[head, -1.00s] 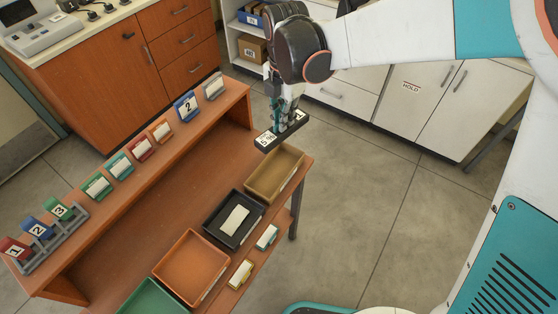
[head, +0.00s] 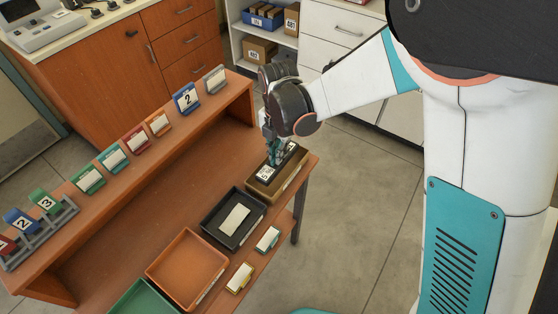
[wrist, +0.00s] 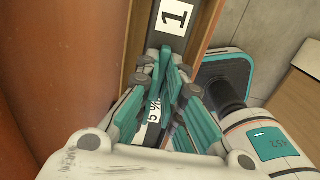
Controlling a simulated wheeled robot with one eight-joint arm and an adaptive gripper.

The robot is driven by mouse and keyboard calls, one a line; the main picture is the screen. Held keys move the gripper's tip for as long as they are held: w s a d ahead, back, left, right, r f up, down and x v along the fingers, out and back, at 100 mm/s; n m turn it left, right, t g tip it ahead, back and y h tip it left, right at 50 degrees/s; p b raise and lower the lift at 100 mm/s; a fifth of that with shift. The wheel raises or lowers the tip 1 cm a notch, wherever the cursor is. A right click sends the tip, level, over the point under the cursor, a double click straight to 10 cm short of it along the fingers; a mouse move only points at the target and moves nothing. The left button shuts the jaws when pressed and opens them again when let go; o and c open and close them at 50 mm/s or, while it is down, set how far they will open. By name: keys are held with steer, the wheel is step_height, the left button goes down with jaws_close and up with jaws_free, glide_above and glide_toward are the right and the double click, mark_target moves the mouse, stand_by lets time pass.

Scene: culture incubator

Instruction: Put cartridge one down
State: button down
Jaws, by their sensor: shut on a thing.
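Cartridge one is a long black bar (head: 290,151) with white labels. In the wrist view the cartridge (wrist: 173,22) shows a "1" label on one end and a partly hidden "5%" label. My gripper (head: 273,160) points down and is shut on the cartridge's middle; its fingers also show in the wrist view (wrist: 166,65). The cartridge lies lengthwise within the outline of the tan tray (head: 287,182) at the right end of the table, between its side walls. I cannot tell whether it touches the tray floor.
A black tray (head: 212,225) holding a white card, an orange tray (head: 188,265) and a green tray (head: 145,301) continue the row. A raised shelf behind carries coloured card holders, including a blue "2" (head: 186,99), and a grey rack (head: 48,238) with numbered tabs.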

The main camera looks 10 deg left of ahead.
steer(key=shift+f+b, duration=0.7)
steer(key=shift+f, duration=1.6)
steer(key=c, duration=1.7)
jaws_free()
steer(key=shift+f, duration=0.1)
step_height(320, 180, up, 12)
steer(key=p, duration=0.4)
